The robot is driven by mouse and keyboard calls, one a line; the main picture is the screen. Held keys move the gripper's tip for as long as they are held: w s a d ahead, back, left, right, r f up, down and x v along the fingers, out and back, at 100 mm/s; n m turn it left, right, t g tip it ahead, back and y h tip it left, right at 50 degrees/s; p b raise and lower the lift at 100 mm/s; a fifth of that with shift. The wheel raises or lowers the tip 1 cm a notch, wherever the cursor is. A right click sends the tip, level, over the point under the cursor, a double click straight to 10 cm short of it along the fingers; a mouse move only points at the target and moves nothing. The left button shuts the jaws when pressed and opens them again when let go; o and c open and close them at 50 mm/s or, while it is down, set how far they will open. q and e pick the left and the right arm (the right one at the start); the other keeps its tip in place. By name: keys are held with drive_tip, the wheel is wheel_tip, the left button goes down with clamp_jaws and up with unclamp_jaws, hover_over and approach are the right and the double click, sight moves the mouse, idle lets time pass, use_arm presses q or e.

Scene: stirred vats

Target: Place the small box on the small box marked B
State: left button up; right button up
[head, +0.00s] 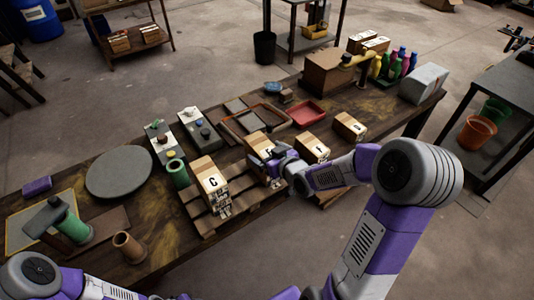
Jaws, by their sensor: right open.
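Several small tan boxes with white label strips stand along the table's near side. The leftmost box (210,181) is marked C and stands on other boxes or a stack. A second box (260,144) is right of it, partly hidden by my right gripper (270,163). Two more boxes, a middle one (314,148) and a right one (349,126), carry marks too small to read surely, so I cannot tell which is B. My right gripper is open at the second box's near side; whether it touches is unclear. My left arm enters at bottom left, its gripper out of view.
Wooden slatted pallets (240,205) lie under the boxes at the near edge. A grey round disc (119,173), a green cylinder (177,173), a red tray (307,113) and colored bottles (394,65) occupy the wooden table. A large brown box (325,72) stands farther back.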

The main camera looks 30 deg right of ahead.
drive_tip(key=shift+r, duration=0.1)
drive_tip(key=shift+s+r+p, duration=0.1)
drive_tip(key=shift+r+p, duration=0.1)
drive_tip(key=shift+p, duration=0.1)
drive_tip(key=a+b+v, duration=0.1)
drive_tip(key=b+v, duration=0.3)
drive_tip(key=v, duration=0.7)
drive_tip(key=shift+s+d, duration=0.4)
drive_tip(key=shift+d, duration=0.1)
